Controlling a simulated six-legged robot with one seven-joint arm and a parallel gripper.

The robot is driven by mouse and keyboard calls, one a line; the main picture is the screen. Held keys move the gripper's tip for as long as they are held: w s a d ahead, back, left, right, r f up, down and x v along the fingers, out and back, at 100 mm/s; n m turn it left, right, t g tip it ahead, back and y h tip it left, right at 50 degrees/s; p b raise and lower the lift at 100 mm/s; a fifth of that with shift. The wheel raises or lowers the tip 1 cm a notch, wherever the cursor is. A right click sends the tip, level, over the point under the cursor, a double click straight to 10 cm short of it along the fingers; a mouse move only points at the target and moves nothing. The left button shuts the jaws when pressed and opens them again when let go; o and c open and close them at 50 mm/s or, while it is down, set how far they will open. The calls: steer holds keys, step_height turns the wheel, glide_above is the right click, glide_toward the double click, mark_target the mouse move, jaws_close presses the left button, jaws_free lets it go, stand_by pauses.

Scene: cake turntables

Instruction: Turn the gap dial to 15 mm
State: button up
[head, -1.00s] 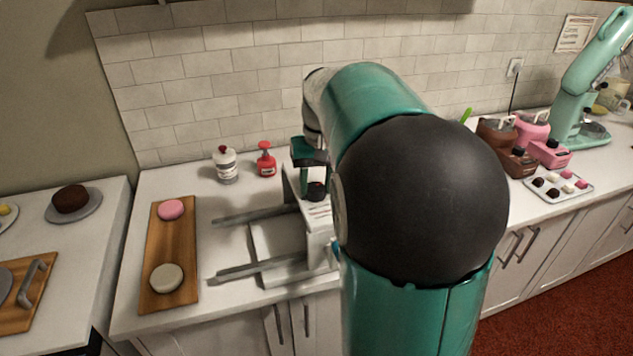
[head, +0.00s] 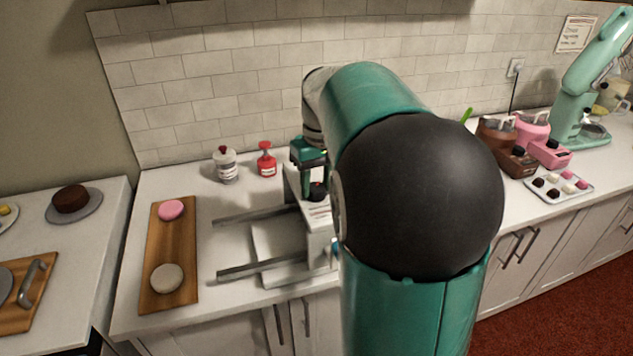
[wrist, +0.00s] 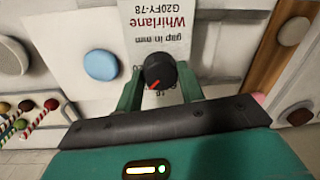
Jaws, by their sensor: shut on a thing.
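The gap dial (wrist: 160,71) is a black round knob with a red pointer line. In the wrist view it sits between the two green fingers of my gripper (wrist: 161,88), which is shut on it. The red line points to the lower left there. The label with "gap in mm" appears upside down; its scale numbers are mostly hidden by the knob and fingers. In the head view the dial (head: 318,192) sits on top of the pale grey machine (head: 318,222), with my gripper (head: 313,184) at it.
Two grey rails (head: 262,267) run left from the machine. A wooden board (head: 157,240) with a pink and a cream round stands left. A white bottle (head: 226,166) and a red dispenser (head: 266,160) stand behind. My arm hides the counter to the right.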

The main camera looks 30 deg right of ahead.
mark_target(320, 185)
steer(key=o, duration=1)
step_height(320, 185, up, 14)
steer(key=d, duration=0.1)
steer(key=shift+f, duration=0.1)
